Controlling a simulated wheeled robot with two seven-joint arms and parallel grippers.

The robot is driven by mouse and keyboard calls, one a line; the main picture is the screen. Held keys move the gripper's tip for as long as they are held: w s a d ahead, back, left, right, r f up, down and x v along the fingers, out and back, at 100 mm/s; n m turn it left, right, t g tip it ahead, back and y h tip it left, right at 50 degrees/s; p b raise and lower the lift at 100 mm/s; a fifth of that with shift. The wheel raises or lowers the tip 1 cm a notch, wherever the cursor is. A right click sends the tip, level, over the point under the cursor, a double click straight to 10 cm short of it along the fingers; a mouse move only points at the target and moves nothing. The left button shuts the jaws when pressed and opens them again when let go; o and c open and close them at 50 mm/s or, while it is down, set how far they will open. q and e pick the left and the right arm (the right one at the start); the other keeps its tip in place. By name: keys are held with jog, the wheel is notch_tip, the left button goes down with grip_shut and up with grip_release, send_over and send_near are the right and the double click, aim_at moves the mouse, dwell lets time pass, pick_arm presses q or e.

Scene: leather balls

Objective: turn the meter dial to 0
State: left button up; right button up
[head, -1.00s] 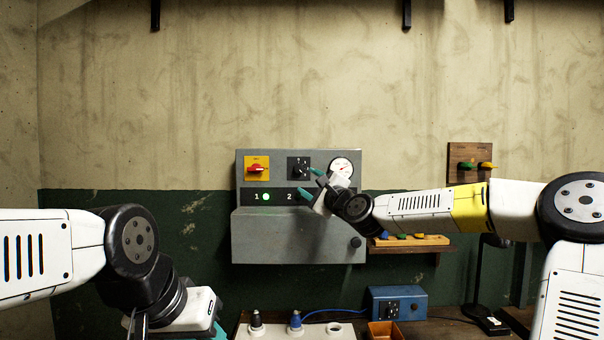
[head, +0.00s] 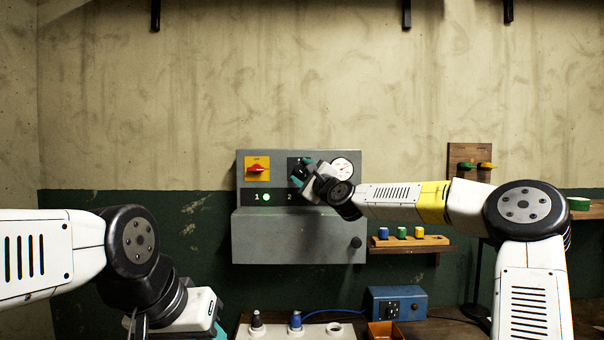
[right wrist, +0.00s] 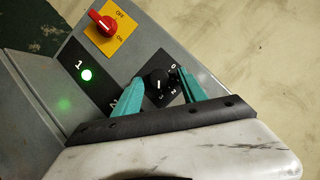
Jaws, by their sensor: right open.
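The meter dial is a black round knob (right wrist: 158,81) on a dark plate with small white numbers, seen in the right wrist view. A white mark shows on the knob, but I cannot tell which number it points to. My right gripper (right wrist: 160,80) is open, with one teal finger on each side of the knob; I cannot tell whether they touch it. In the head view my right gripper (head: 302,173) is at the grey panel (head: 246,222) and hides most of the dial. My left gripper (head: 219,331) is at the bottom edge, mostly cut off.
A red switch (head: 257,170) on a yellow plate sits left of the dial, above a lit green lamp (head: 266,197). A round white gauge (head: 343,167) is to the right. Below are a shelf with coloured blocks (head: 402,233) and a blue box (head: 397,302).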

jog(key=shift+c, duration=0.4)
grip_shut()
